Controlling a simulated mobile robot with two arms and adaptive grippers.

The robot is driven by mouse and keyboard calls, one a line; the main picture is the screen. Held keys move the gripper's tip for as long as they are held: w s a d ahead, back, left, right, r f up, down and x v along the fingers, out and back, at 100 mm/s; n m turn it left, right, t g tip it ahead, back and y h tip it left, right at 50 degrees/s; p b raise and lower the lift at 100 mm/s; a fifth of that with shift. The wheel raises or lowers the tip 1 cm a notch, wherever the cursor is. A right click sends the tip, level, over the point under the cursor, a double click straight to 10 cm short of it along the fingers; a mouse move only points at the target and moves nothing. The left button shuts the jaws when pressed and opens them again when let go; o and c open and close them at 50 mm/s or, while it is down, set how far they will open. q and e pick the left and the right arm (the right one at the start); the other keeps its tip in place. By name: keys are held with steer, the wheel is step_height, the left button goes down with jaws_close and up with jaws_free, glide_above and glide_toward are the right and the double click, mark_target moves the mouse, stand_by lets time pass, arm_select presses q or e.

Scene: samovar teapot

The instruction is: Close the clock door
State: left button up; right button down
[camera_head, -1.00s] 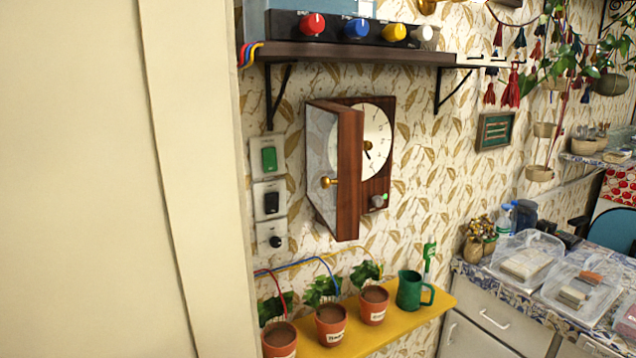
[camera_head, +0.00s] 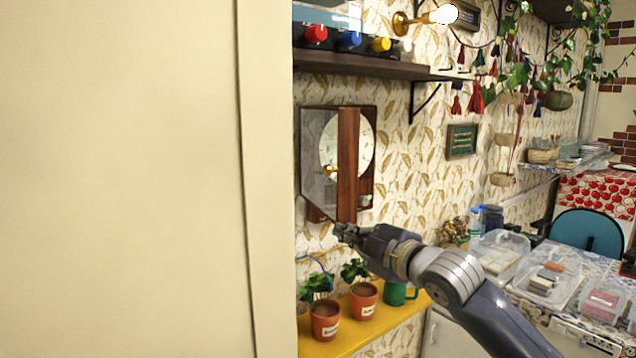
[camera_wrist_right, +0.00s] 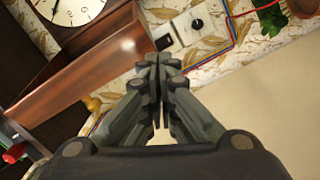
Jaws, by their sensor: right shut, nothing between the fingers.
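The wall clock has a white dial (camera_head: 364,143) in a brown wooden case on the patterned wall. Its clock door (camera_head: 347,165), with a wooden edge and a glass pane, stands open, swung out from the case. A brass knob (camera_head: 329,171) shows on the door's face. My right gripper (camera_head: 342,231) is shut and empty, just below the door's lower edge; I cannot tell if it touches. In the right wrist view the shut fingers (camera_wrist_right: 161,62) show beside the wooden door edge (camera_wrist_right: 85,72), with the dial (camera_wrist_right: 70,8) at top left. My left gripper is not in view.
A large cream panel (camera_head: 130,180) fills the left side. A dark shelf (camera_head: 375,66) with coloured knobs is above the clock. Below, a yellow shelf (camera_head: 345,335) holds potted plants (camera_head: 325,319) and a green mug (camera_head: 396,293). Plastic boxes (camera_head: 552,283) stand on the counter at right.

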steer(key=s+a+r+n+y, duration=0.3)
steer(key=s+r+n, duration=0.35)
steer(key=r, duration=0.55)
arm_select(q)
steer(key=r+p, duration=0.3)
steer(key=p, duration=0.1)
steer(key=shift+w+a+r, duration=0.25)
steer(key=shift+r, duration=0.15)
arm_select(e)
steer(key=w+a, duration=0.3)
steer(key=w, duration=0.5)
steer(key=shift+w+m, duration=0.15)
steer(key=shift+m, duration=0.2)
